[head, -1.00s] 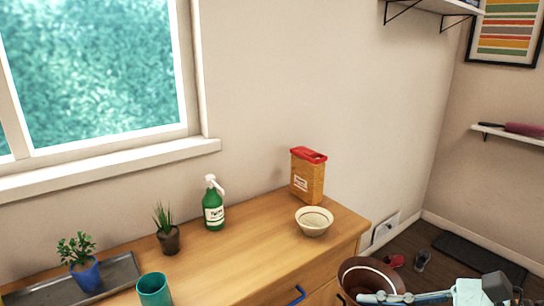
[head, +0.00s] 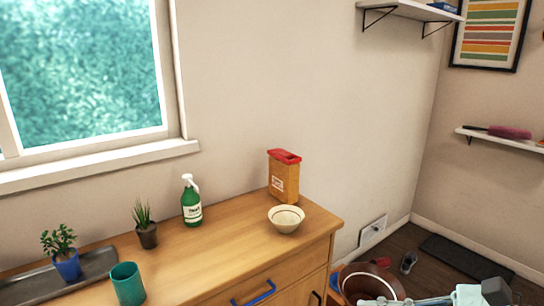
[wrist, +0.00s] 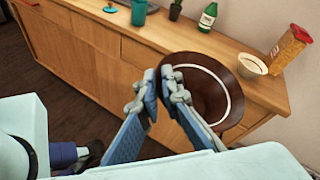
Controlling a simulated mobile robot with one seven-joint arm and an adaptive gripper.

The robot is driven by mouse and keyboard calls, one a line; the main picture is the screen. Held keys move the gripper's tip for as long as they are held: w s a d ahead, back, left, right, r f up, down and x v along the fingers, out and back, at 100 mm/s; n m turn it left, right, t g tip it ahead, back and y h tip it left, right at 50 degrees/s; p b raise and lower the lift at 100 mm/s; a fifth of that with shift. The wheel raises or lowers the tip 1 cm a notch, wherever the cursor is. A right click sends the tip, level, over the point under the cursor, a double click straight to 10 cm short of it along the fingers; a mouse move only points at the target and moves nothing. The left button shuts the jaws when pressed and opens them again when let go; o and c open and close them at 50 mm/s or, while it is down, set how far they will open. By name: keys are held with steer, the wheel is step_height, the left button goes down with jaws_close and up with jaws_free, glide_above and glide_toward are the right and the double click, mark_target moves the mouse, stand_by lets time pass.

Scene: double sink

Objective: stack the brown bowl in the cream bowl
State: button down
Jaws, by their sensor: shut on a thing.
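The cream bowl (head: 286,219) stands upright on the wooden counter near its right end, in front of the orange box. It also shows in the wrist view (wrist: 251,66). The brown bowl (wrist: 212,92), with a pale ring inside, is held by its rim in my gripper (wrist: 163,84), tilted with its inside facing the wrist camera. In the head view the brown bowl (head: 369,283) is at the bottom, to the right of and lower than the counter's end, partly cut off. My gripper's fingers are hidden in the head view. The two bowls are apart.
An orange box with a red lid (head: 284,176) stands just behind the cream bowl. A green spray bottle (head: 191,203), a potted plant (head: 146,226), a teal cup (head: 128,284) and a grey tray (head: 98,263) are farther left. The counter between bottle and bowl is clear.

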mark_target(354, 280)
steer(key=w+f, duration=0.1)
steer(key=w, duration=0.2)
steer(key=w+f, duration=0.2)
steer(key=w, duration=0.2)
steer(key=w+f, duration=0.1)
steer(key=w, duration=0.3)
steer(key=shift+w+d+f, duration=0.1)
steer(key=shift+w+f, duration=0.05)
steer(key=shift+f, duration=0.05)
steer(key=w+a+f+m+t, duration=0.1)
steer(key=w+a+f, duration=0.2)
steer(key=w+f, duration=0.55)
step_height(354, 280, up, 11)
steer(key=w+p, duration=0.1)
steer(key=p, duration=1.5)
steer(key=shift+w+r+h+p, duration=0.15)
steer(key=shift+w+h+p, duration=0.1)
steer(key=shift+h+p, duration=0.15)
